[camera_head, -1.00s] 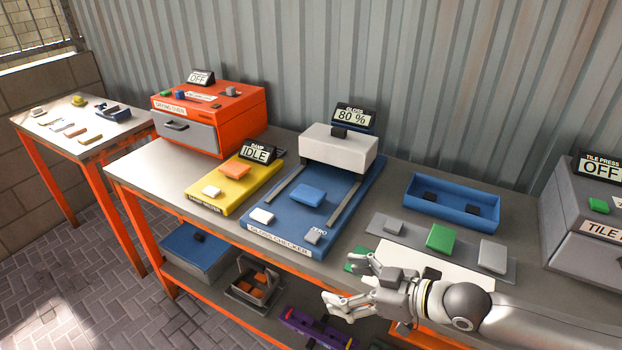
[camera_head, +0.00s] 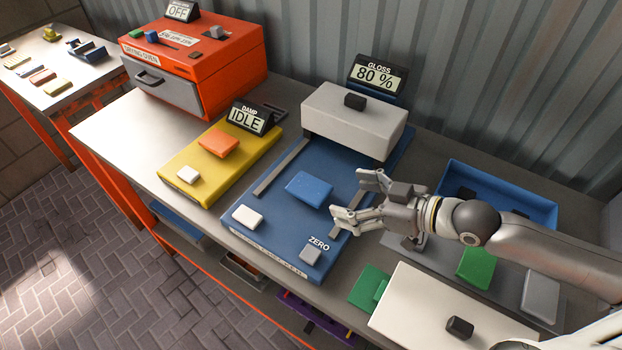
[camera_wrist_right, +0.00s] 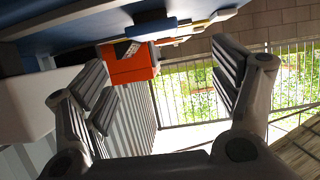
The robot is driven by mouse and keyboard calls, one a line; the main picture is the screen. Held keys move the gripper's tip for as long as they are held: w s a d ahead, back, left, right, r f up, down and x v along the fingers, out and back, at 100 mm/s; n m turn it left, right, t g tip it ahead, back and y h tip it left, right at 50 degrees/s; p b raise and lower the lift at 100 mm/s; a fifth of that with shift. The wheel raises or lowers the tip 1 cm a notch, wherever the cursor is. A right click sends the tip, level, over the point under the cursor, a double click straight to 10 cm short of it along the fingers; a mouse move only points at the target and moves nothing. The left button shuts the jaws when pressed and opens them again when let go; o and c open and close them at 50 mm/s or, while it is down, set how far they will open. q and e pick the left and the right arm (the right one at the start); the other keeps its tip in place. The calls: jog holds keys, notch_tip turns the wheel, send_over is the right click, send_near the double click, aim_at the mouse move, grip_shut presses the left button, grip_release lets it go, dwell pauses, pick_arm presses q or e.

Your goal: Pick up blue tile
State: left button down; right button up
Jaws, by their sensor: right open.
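The blue tile (camera_head: 309,189) lies flat on the blue bed of the gloss checker (camera_head: 350,172), in front of its light grey head. My right gripper (camera_head: 352,199) is open and empty, just to the right of the tile and apart from it. In the right wrist view the open fingers (camera_wrist_right: 160,85) show nothing between them at close range. A blue slab, likely the tile (camera_wrist_right: 152,28), shows near the top of that view, beyond the fingers. My left gripper is not in view.
The gloss checker's head (camera_head: 352,120) and its display reading 80 % (camera_head: 378,75) stand behind the tile. A yellow damp meter (camera_head: 222,160) with an orange tile is at left, beside an orange drying oven (camera_head: 195,62). A blue tray (camera_head: 540,205) is at right.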

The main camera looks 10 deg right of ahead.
aim_at(308, 186)
jog(key=x, duration=0.4)
jog(key=shift+r, duration=0.15)
jog(key=shift+w+a+f, duration=0.3)
jog(key=shift+w+a, duration=0.05)
jog(key=shift+a, duration=0.05)
jog(key=shift+w+a+p, duration=0.1)
jog(key=shift+w+p, duration=0.15)
jog(key=shift+p, duration=0.1)
jog(key=shift+d+p+x, duration=0.25)
jog(key=shift+p+x, duration=0.25)
jog(key=shift+x, duration=1.8)
jog(key=shift+w+f, duration=0.1)
jog(key=shift+f, duration=0.1)
jog(key=c, duration=1.1)
